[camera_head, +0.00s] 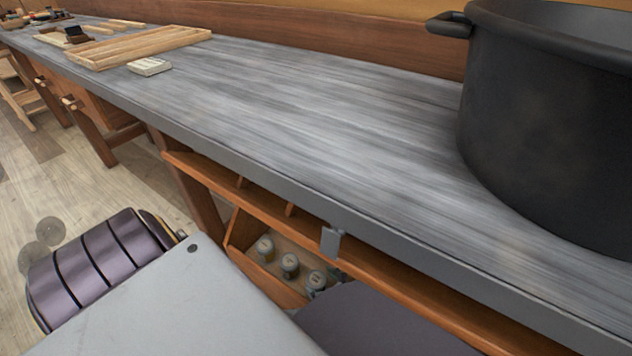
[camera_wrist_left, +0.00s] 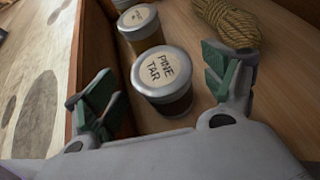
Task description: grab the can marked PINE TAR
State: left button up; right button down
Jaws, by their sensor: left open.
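The PINE TAR can (camera_wrist_left: 163,75) is a short dark container with a pale lid lettered in black. It stands upright in the wrist view, between and just beyond the spread fingers of my left gripper (camera_wrist_left: 160,88). The gripper is open and holds nothing; a gap shows on each side of the can. In the head view three small cans (camera_head: 289,265) stand in a row in a wooden compartment under the bench, labels too small to read. My right gripper is not in view.
Another lidded can (camera_wrist_left: 138,25) stands just beyond the PINE TAR can. A coil of rope (camera_wrist_left: 228,20) lies to the right. A wooden side wall (camera_wrist_left: 92,45) runs close on the left. Above is the grey bench top (camera_head: 300,110) with a large black pot (camera_head: 545,130).

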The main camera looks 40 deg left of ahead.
aim_at(310, 275)
pick_arm(q)
jog(key=shift+a+f, duration=0.1)
jog(key=shift+a, duration=0.2)
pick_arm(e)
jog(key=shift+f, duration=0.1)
pick_arm(q)
jog(key=shift+a+f, duration=0.1)
jog(key=shift+a, duration=0.05)
jog(key=shift+b+x, duration=1.05)
jog(key=shift+x, duration=0.7)
jog(key=shift+b+x, duration=0.5)
jog(key=shift+x, duration=0.65)
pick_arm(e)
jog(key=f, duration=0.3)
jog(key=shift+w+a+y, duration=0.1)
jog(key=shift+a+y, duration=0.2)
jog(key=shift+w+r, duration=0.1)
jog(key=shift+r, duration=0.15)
pick_arm(q)
jog(key=shift+c, duration=0.7)
jog(key=c, duration=1)
jog(key=shift+w, duration=0.1)
jog(key=shift+c, duration=1.2)
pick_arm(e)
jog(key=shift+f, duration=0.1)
